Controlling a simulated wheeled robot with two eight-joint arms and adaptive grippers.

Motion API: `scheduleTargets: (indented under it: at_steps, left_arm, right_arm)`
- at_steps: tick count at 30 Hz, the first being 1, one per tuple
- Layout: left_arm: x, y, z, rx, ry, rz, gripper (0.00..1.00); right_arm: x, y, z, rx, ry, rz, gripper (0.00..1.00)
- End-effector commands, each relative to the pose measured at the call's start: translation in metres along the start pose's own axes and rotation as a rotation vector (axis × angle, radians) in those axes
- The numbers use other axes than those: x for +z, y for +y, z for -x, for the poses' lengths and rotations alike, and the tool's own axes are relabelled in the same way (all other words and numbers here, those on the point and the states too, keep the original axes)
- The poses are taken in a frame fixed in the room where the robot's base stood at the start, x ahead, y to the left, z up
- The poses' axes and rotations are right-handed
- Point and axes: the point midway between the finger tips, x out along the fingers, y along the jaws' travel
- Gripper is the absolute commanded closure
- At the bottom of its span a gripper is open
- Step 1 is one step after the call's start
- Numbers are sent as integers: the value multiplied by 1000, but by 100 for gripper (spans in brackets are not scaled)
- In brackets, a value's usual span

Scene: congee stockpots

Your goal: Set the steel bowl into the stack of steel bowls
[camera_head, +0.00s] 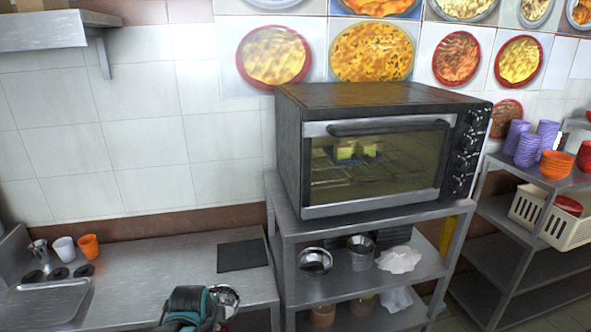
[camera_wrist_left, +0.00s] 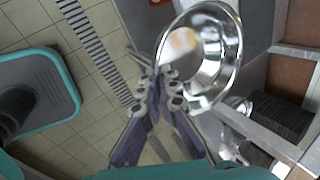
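A shiny steel bowl (camera_wrist_left: 212,60) is held by its rim in my left gripper (camera_wrist_left: 166,88); the fingers are closed on the near edge and the bowl is tilted. In the head view the bowl (camera_head: 227,297) shows beside my left gripper (camera_head: 211,302), low in front of the steel counter and left of the oven rack. A round steel bowl or stack of bowls (camera_head: 315,262) stands on the shelf under the oven; how many are in it cannot be told. My right gripper is not in view.
The oven (camera_head: 375,160) stands on the rack top (camera_head: 283,222), above that shelf. A steel container (camera_head: 360,246), dark stacked items and white crumpled items (camera_head: 399,260) share the shelf. A black mat (camera_head: 243,255) lies on the counter (camera_head: 150,270). Rack posts bound the shelf opening.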

Motion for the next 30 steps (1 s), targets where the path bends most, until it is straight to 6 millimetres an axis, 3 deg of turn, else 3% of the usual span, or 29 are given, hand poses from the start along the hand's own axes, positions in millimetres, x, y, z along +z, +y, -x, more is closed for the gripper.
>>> scheduleTargets:
  at_steps: [8,18,24,30]
  left_arm:
    - [-13,25,-21,0,-130,245,100]
    - [-23,63,-47,-1,-383,726,100]
    - [-26,84,-56,0,-545,1042,100]
    - [-28,98,-58,-1,-650,1248,100]
  right_arm:
    - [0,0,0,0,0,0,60]
    - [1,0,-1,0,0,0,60]
    - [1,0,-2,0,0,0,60]
    - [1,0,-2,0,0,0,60]
